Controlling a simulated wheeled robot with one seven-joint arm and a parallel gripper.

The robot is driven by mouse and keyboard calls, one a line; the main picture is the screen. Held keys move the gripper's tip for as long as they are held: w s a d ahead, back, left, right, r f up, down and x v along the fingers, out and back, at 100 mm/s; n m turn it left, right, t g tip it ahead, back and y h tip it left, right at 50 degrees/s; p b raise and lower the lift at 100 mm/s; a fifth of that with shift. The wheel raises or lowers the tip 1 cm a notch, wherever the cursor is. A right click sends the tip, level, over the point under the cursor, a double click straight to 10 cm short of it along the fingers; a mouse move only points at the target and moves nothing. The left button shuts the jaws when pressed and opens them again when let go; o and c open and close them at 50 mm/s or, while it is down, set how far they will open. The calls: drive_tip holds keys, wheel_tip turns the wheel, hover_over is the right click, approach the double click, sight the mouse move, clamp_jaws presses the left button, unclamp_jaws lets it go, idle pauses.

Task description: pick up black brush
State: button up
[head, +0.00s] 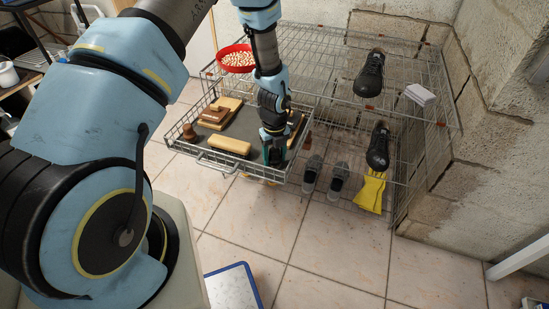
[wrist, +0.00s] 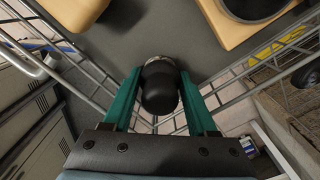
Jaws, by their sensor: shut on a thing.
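My gripper (wrist: 162,100) has green fingers, one on each side of a dark rounded thing, which I take to be the black brush (wrist: 160,86). It is shut on it. In the head view my gripper (head: 272,154) points down at the right front corner of the pulled-out wire basket (head: 200,153), low inside it. The arm and fingers hide the brush there. I cannot tell whether the brush touches the basket's grey floor.
The basket also holds wooden-backed brushes (head: 229,146) and a wooden knob (head: 189,132). A red bowl (head: 236,59) stands behind. Tiled floor in front is mostly clear.

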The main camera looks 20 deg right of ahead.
sight(274, 149)
wheel_tip(274, 149, up, 10)
drive_tip(key=shift+r+b, duration=0.1)
drive_tip(key=shift+b, duration=0.3)
drive_tip(key=o, duration=0.8)
drive_tip(key=c, duration=0.6)
